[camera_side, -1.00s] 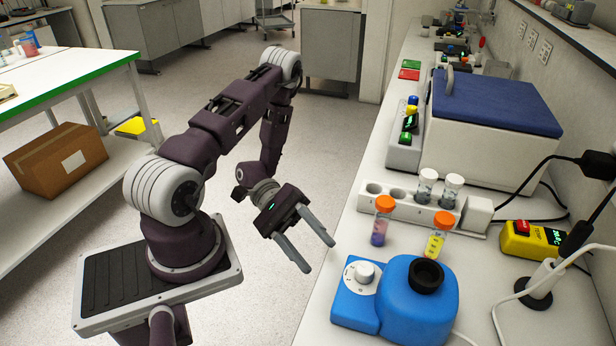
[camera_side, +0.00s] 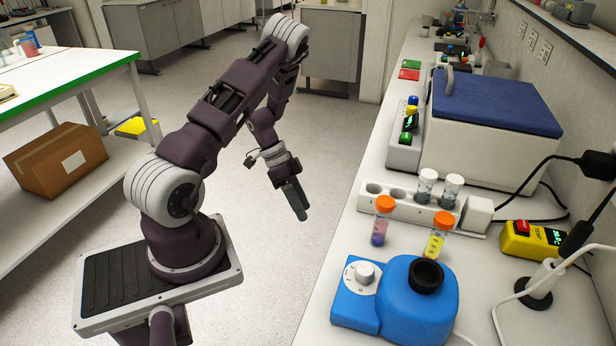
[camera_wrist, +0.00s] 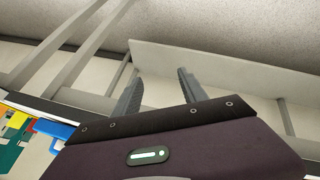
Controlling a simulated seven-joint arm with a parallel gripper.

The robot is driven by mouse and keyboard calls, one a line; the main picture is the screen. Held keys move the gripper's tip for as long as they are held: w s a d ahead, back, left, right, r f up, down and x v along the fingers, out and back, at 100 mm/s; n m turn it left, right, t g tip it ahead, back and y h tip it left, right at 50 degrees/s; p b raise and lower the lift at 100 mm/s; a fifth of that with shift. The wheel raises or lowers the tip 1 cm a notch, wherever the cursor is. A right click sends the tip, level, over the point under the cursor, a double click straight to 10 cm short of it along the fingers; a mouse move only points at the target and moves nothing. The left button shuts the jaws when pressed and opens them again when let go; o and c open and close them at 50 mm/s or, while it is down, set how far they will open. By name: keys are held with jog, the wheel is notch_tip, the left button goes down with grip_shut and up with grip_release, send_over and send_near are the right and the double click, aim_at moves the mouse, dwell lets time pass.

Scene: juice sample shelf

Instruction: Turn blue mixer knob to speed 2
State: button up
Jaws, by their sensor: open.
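The blue mixer (camera_side: 418,303) stands on the white bench at the lower right of the side view. Its pale knob (camera_side: 366,272) sits on a white dial on the left part of the mixer; the marks on the dial are too small to read. My gripper (camera_side: 299,212) hangs left of the bench edge, fingers pointing down, up and left of the knob and clear of it. In the wrist view my gripper (camera_wrist: 160,85) has its two fingers apart with nothing between them. I cannot make out the mixer in the wrist view.
Two orange-capped tubes (camera_side: 382,220) (camera_side: 438,236) stand behind the mixer. A white rack (camera_side: 398,194) holds white-capped vials. A yellow device (camera_side: 533,240) and a cable stand (camera_side: 541,284) are at the right. The floor between my base and the bench is clear.

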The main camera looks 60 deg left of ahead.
jog(key=w+a+r+m+t+y, duration=0.1)
jog(key=w+a+r+m+y, duration=0.1)
jog(key=w+a, duration=0.3)
jog(key=a+m+y, duration=0.1)
jog(key=a, duration=0.1)
jog(key=shift+w+a+m+y, duration=0.3)
jog(key=shift+w+a, duration=0.1)
jog(key=w+r+n+t+y, duration=0.1)
jog(key=w+r+t+y, duration=0.1)
jog(key=w+r, duration=0.45)
jog(key=w+r+n+t+y, duration=0.1)
jog(key=w+r+t+y, duration=0.15)
jog(key=r, duration=0.65)
jog(key=s+d+r+n+y, duration=0.1)
jog(key=d+r+n, duration=0.15)
jog(key=r, duration=0.35)
jog(key=s+d+r+n+y, duration=0.2)
jog(key=d+r, duration=0.1)
jog(key=r, duration=0.4)
jog(key=s+d+r+n+g+h, duration=0.1)
jog(key=s+d+h, duration=0.4)
jog(key=s+d, duration=1.8)
jog(key=shift+s+d+r+n+g, duration=0.2)
jog(key=shift+s+n+g, duration=0.6)
jog(key=shift+s, duration=0.4)
